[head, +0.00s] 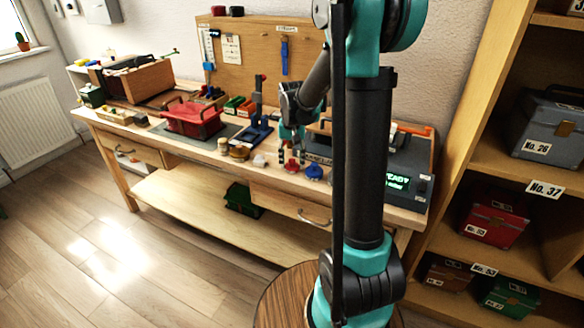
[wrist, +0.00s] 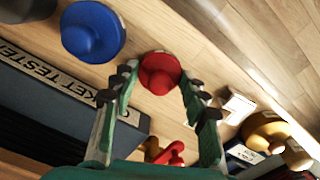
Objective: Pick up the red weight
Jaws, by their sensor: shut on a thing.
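The red weight (wrist: 160,73) is a round knobbed piece between the fingertips of my gripper (wrist: 160,88) in the wrist view. The fingers are shut on it, one on each side. In the head view my gripper (head: 292,158) is low over the front of the workbench, with the red weight (head: 292,166) at its tips. Whether the weight touches the bench top is hard to tell. A blue weight (wrist: 92,31) stands close beside it, apart from the fingers. It also shows in the head view (head: 314,172).
A dark tester box (head: 397,183) with a green display stands to the right. A white block (head: 260,160), a brass piece (head: 239,152) and a blue stand (head: 255,133) are to the left. A red toolbox (head: 193,118) sits farther left. A shelf unit (head: 530,188) stands at far right.

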